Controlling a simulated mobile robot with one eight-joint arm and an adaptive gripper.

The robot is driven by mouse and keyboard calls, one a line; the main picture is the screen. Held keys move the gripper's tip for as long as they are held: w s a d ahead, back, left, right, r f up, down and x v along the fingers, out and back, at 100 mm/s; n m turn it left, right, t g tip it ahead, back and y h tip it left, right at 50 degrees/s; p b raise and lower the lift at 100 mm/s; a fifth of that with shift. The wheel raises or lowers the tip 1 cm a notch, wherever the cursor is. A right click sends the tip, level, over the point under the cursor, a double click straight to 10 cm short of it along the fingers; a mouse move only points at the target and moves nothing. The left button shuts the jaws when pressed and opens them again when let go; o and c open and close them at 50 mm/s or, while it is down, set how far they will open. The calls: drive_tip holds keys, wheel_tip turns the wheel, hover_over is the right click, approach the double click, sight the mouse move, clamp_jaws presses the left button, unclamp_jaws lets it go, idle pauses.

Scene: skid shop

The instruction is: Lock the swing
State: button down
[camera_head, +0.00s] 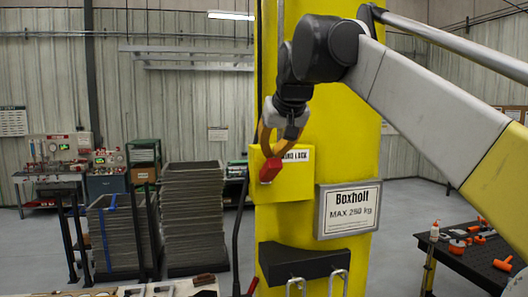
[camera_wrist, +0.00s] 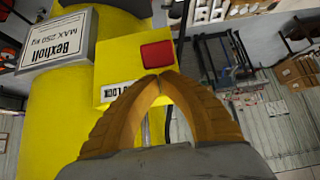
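The swing lock is a yellow box (camera_head: 295,185) on the front of the tall yellow column. It carries a white label, partly hidden, reading "...ING LOCK" (camera_head: 298,156), and a red switch part (camera_head: 270,170). In the wrist view the yellow box (camera_wrist: 119,72) shows its red part (camera_wrist: 157,55) just beyond my fingertips. My gripper (camera_head: 272,157) points down in front of the box. Its curved orange fingers meet at the tips (camera_wrist: 158,76), with nothing seen between them. The tips are very near the red part; I cannot tell whether they touch it.
A "Boxholt MAX 250 kg" plate (camera_head: 348,209) is on the column (camera_head: 345,110), right of the box. A black bracket (camera_head: 302,261) juts out below. A dark table (camera_head: 475,255) with orange tools is at right.

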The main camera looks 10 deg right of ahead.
drive_tip(key=shift+s, duration=0.2)
drive_tip(key=shift+f+t+b, duration=0.25)
drive_tip(key=shift+t+b, duration=0.05)
drive_tip(key=shift+b, duration=0.25)
drive_tip(key=shift+s, duration=0.15)
drive_tip(key=shift+s, duration=0.1)
